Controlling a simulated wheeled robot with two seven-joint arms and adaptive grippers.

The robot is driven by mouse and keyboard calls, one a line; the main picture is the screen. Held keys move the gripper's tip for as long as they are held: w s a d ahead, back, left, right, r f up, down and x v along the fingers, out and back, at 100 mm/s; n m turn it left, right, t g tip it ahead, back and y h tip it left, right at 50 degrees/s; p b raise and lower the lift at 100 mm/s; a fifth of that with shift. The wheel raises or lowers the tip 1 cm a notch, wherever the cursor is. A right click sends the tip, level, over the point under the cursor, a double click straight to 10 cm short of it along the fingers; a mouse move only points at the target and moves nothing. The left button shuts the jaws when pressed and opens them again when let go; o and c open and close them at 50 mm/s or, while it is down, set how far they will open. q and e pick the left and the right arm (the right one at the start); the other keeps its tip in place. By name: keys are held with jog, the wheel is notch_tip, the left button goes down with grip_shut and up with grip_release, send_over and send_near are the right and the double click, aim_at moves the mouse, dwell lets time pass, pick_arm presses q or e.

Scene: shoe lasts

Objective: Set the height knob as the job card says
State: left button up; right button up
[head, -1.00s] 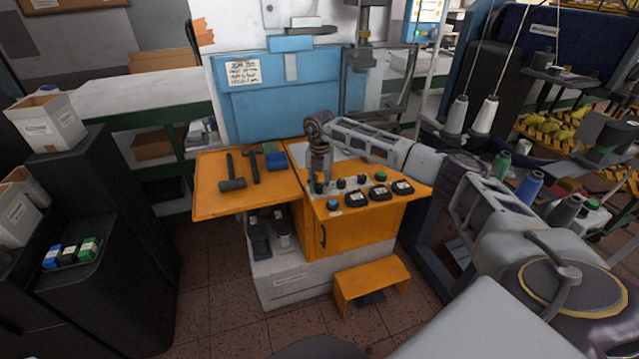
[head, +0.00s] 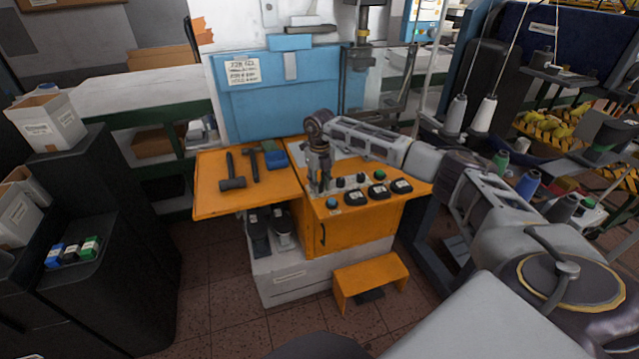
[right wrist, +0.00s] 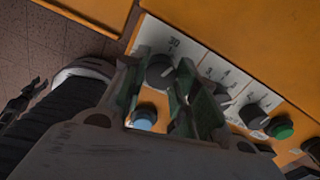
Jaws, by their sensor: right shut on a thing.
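The job card (head: 243,71) is a white sheet with dark writing on the blue panel behind the orange machine; its text is too small to read surely. The control panel (head: 338,206) carries a row of dark knobs. My right gripper (head: 318,188) points down at the row's left end. In the right wrist view its fingers are shut on the leftmost dark knob (right wrist: 160,72), partly hidden by them. A white scale with small marks lies beside it. Further knobs (right wrist: 252,116) stand to its right. I cannot read which knob is labelled height. My left gripper is not in view.
A blue button (right wrist: 145,117) sits close to the gripped knob, and a green button (right wrist: 280,127) is at the right. Hammers (head: 232,172) lie on the orange tabletop (head: 209,197) to the left.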

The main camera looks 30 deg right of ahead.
jog(key=shift+n, duration=1.3)
jog(key=shift+d+n, duration=0.1)
jog(key=shift+n, duration=0.4)
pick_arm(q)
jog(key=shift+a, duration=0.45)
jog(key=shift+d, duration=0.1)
